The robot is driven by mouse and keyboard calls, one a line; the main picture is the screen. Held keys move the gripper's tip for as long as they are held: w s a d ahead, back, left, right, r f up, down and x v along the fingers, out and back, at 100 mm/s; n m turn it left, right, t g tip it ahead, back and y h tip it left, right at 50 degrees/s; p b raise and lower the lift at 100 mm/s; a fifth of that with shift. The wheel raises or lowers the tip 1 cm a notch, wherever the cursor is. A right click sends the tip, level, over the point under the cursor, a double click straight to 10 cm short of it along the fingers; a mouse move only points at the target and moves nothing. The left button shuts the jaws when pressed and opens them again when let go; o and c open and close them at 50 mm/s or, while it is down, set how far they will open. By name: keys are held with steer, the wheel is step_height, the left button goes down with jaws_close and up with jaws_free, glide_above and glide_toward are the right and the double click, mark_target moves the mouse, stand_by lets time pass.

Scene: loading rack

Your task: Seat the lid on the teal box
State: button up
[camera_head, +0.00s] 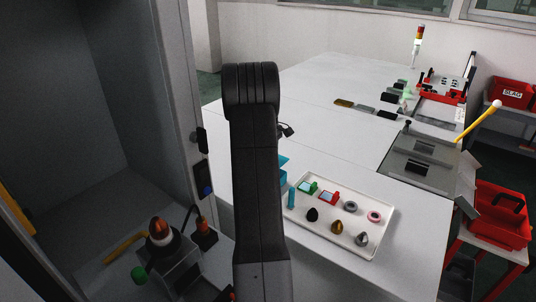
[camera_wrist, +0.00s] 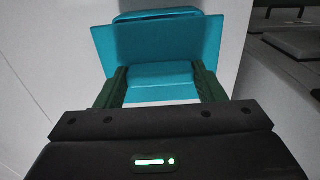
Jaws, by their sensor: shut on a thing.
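In the wrist view, my gripper (camera_wrist: 160,72) has its two dark green fingers on either side of a teal piece, which appears to be the lid (camera_wrist: 158,45). The lid shows as a broad, flat teal panel beyond the fingertips. A rounded teal edge (camera_wrist: 156,14) shows behind its top; I cannot tell whether that is the teal box. In the head view, my arm hides the gripper and most of the teal thing on the table (camera_head: 283,164). Whether the lid touches the box cannot be told.
A grey fixture (camera_head: 418,158) stands at the table's right side. Red bins (camera_head: 500,218) are further right. The white table (camera_head: 310,95) is largely clear behind.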

steer(key=shift+f+b, duration=1.35)
steer(key=shift+f, duration=1.4)
steer(key=o, duration=1.1)
steer(key=shift+c, duration=0.2)
steer(key=shift+r, duration=0.1)
step_height(320, 180, up, 14)
steer(key=shift+f+b, duration=0.2)
steer(key=shift+b, duration=0.65)
steer(key=shift+f, duration=0.1)
